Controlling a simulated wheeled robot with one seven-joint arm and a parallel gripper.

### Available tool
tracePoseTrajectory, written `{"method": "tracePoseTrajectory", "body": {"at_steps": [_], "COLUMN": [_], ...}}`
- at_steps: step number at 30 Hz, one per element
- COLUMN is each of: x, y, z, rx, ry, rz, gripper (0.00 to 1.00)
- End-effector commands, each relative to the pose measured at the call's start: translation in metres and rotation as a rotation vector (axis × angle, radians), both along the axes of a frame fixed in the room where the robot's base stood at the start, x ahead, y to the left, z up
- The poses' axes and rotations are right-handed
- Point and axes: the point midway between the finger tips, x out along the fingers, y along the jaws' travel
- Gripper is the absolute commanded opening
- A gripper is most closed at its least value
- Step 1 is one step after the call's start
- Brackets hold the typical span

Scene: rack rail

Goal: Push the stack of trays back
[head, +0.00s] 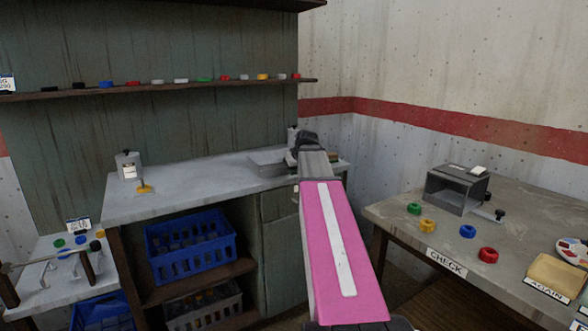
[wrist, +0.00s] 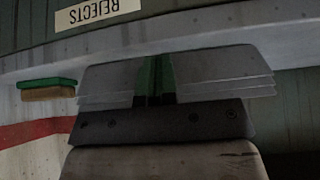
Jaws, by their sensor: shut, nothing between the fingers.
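The stack of trays (head: 266,163) is grey and low. It lies on the pale workbench top against the back panel, just left of my gripper. In the wrist view the stack (wrist: 220,75) shows as several thin grey layers on both sides of my fingers. My gripper (wrist: 155,80) is shut and empty, its green and black fingers in front of the middle of the stack. In the head view my gripper (head: 294,158) is mostly hidden behind my wrist. I cannot tell whether the fingers touch the trays.
A REJECTS label (wrist: 98,15) shows at the top of the wrist view. A green and brown block (wrist: 46,89) lies beside the stack. A weight-like canister (head: 128,166) stands on the bench's left. A blue crate (head: 190,245) sits below. The bench top (head: 205,180) between is clear.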

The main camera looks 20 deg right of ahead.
Motion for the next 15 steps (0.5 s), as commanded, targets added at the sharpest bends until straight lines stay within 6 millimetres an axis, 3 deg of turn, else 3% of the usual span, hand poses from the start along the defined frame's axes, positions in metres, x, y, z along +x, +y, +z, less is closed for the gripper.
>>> {"method": "tracePoseTrajectory", "body": {"at_steps": [15], "x": [0.033], "y": [0.005], "z": [0.001], "rx": [0.0], "ry": [-0.001], "rz": [0.0], "gripper": [0.0]}}
